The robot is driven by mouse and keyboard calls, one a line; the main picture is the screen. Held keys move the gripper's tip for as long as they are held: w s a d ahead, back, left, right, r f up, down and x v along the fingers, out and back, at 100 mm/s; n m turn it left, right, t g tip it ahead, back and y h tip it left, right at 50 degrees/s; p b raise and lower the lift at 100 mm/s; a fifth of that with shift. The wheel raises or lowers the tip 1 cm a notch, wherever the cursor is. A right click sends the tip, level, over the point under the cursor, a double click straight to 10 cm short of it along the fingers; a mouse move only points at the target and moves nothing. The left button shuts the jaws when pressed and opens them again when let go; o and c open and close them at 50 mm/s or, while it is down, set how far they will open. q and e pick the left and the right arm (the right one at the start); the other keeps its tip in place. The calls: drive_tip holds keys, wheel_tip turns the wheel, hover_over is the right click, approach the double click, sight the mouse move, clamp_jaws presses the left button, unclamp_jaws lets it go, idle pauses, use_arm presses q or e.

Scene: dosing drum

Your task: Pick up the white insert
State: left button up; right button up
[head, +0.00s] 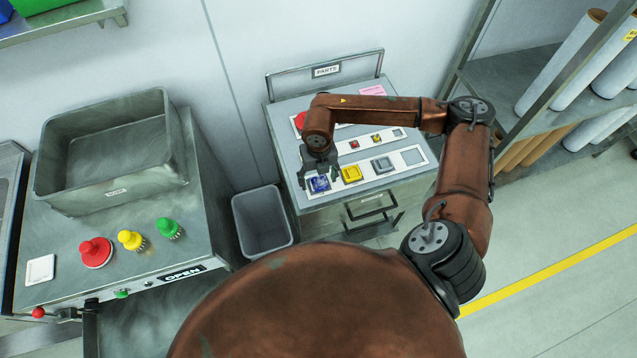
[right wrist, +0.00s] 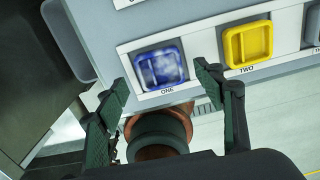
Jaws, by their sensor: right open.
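I cannot clearly tell which thing is the white insert. A blue square tray (head: 318,184) sits in the slot labelled ONE on the parts cart; in the right wrist view this blue tray (right wrist: 159,68) has a mottled whitish patch inside. A white square plate (head: 40,270) lies on the left bench. My right gripper (head: 318,174) is open over the blue tray. In the right wrist view my right gripper (right wrist: 163,82) has its fingers apart on either side of the tray's near part, with nothing between them held. My left gripper is not in view.
A yellow tray (head: 351,173) and a grey tray (head: 382,164) stand right of the blue one. The cart's rail (head: 325,70) rises behind. A grey bin (head: 262,222) stands left of the cart. Red, yellow and green knobbed pieces (head: 131,240) stand on the left bench.

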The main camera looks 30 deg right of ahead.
drive_tip(key=shift+f, duration=0.75)
drive_tip(key=c, duration=1.2)
